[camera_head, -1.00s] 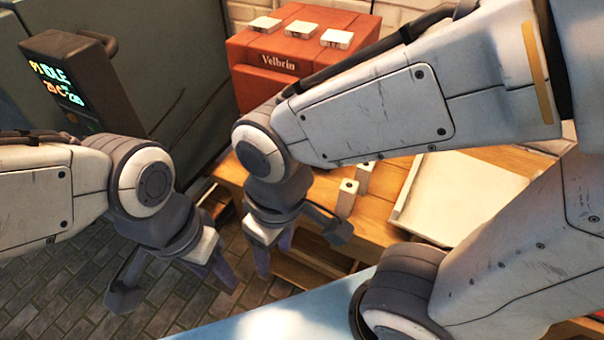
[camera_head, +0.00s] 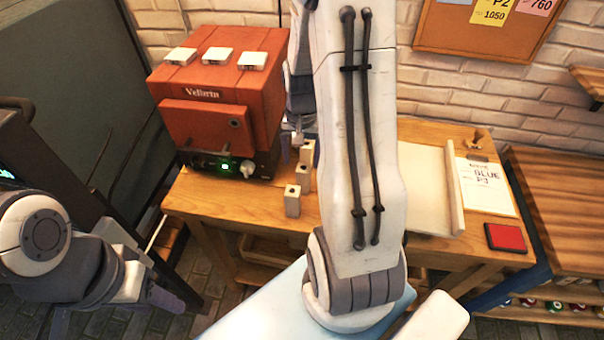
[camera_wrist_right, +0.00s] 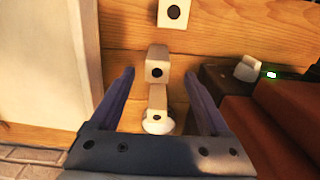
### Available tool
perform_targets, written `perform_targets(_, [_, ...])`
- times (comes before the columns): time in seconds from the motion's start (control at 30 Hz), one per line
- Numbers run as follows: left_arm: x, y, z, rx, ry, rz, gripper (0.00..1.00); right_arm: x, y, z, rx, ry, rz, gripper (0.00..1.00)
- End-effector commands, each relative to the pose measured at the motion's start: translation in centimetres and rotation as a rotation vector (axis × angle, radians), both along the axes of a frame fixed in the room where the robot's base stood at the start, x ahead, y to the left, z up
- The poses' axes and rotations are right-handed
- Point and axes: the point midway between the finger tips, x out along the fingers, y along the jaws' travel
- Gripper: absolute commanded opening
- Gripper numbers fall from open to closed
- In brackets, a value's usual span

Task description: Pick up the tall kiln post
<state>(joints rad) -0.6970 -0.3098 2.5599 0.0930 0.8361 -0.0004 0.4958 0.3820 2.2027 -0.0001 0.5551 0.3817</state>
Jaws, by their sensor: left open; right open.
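Three pale square kiln posts with dark holes in their tops stand in a row on the wooden table: a front one (camera_head: 292,201), a middle one (camera_head: 303,178) and a back one (camera_head: 307,152). I cannot surely tell which is tallest. In the right wrist view the front post (camera_wrist_right: 173,13) is at the top, the middle post (camera_wrist_right: 157,66) below it, and the back post (camera_wrist_right: 157,101) lowest, between the fingers. My right gripper (camera_wrist_right: 159,74) is open with nothing clamped; my arm mostly hides it in the head view. My left gripper (camera_head: 112,308) is open and empty at lower left.
The red kiln (camera_head: 208,125) stands just left of the posts, with white blocks on top. A pale board (camera_head: 430,190) lies to their right, partly behind my right arm. A paper sheet (camera_head: 487,186) and a red pad (camera_head: 506,237) lie further right.

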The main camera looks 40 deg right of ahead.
Motion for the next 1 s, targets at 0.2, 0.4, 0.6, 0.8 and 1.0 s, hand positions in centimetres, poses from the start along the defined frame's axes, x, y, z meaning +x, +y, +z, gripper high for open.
perform_targets(0.2, [0.0,0.0,0.3,0.000,0.000,0.000,0.50,-0.2,-0.1,-3.4,0.004,0.007,-0.007,0.80])
perform_targets(0.4, [0.0,0.0,0.4,0.000,0.000,0.000,0.50,-0.1,-0.1,-5.1,0.002,0.004,-0.005,0.80])
perform_targets(0.6, [0.0,0.0,1.3,0.000,0.000,0.000,0.50,0.0,-0.5,-7.0,0.003,0.007,-0.005,0.80])
perform_targets(0.8, [0.0,0.0,1.7,0.000,0.000,0.001,0.50,0.1,-0.7,-9.6,0.002,0.004,-0.004,0.80])
perform_targets(1.0, [0.0,0.0,1.7,0.000,0.000,0.001,0.50,0.2,-0.7,-10.2,0.001,0.001,-0.004,0.80])
